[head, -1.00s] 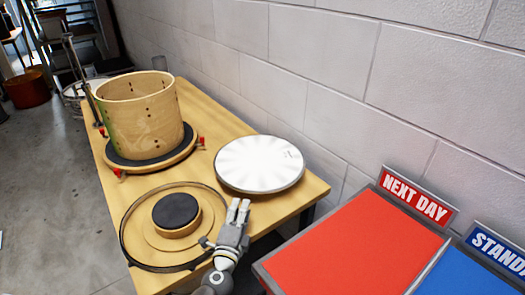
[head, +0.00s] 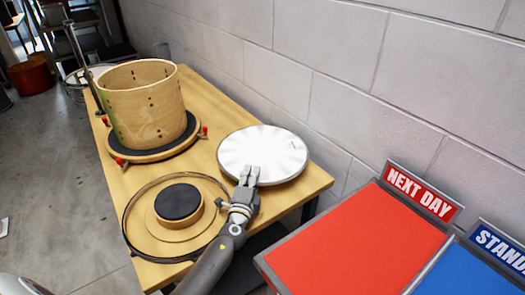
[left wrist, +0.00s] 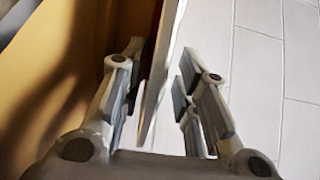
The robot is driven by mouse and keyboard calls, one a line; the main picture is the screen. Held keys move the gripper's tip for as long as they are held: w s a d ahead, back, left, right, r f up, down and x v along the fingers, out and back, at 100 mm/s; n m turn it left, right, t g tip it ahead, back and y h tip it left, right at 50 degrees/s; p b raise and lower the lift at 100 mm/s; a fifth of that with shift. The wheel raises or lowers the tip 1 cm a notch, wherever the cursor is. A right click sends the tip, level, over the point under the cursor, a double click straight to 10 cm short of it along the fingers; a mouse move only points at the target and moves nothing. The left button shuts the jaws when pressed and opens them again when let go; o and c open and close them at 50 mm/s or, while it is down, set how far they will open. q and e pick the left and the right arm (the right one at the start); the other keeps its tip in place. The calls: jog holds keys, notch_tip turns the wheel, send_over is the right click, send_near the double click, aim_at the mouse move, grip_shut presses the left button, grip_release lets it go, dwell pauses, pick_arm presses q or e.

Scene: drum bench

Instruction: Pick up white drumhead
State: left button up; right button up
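The white drumhead (head: 262,148) is a round white disc with a grey rim, lying on the wooden bench near its right end. My left gripper (head: 249,175) is at the drumhead's near edge. In the left wrist view the drumhead (left wrist: 160,75) shows edge-on, between the two fingers of the left gripper (left wrist: 160,95). The fingers are apart, with visible gaps to the drumhead, so the gripper is open around the edge. My right gripper is in neither view.
A wooden drum shell (head: 143,105) stands on a round black-topped base at the bench's far end. A dark hoop (head: 128,222) surrounds a round stand with a black pad (head: 178,201). A red NEXT DAY surface (head: 360,245) and a blue one (head: 455,275) lie right. A block wall runs behind.

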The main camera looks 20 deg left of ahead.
pick_arm(q)
jog(key=shift+x, duration=0.9)
grip_shut()
